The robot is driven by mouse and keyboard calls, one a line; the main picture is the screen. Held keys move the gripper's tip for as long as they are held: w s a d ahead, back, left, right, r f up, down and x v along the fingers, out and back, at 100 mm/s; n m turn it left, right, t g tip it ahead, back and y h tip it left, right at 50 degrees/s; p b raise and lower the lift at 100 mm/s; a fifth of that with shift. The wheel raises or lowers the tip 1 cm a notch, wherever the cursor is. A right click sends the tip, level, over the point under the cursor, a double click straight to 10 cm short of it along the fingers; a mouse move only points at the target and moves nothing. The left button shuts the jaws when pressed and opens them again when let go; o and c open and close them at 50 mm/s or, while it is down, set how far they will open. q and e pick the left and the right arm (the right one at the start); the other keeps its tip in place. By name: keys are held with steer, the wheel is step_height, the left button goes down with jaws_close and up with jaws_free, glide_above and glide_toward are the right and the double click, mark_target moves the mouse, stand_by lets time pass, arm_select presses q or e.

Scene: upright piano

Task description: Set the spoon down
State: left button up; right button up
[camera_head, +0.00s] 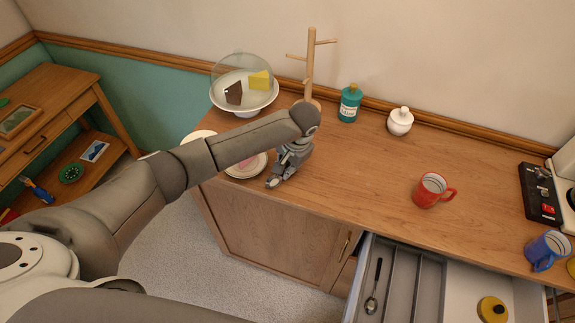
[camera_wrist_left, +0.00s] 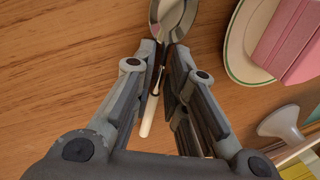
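My left gripper (camera_head: 275,183) is low over the wooden counter, near its front left edge. In the left wrist view, my left gripper (camera_wrist_left: 163,52) has its fingers close together on a spoon (camera_wrist_left: 173,16). The spoon's metal bowl sticks out past the fingertips, and its dark handle with a pale end runs back between the fingers. I cannot tell whether the spoon touches the counter (camera_head: 335,185). My right gripper is not in view.
A domed cake stand (camera_head: 243,98) and mug tree (camera_head: 309,65) stand behind. A red mug (camera_head: 429,190) stands right. An open drawer (camera_head: 407,280) holds another spoon (camera_head: 373,290). The middle counter is clear.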

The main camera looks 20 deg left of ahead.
arm_select(q)
steer(key=shift+o, duration=0.6)
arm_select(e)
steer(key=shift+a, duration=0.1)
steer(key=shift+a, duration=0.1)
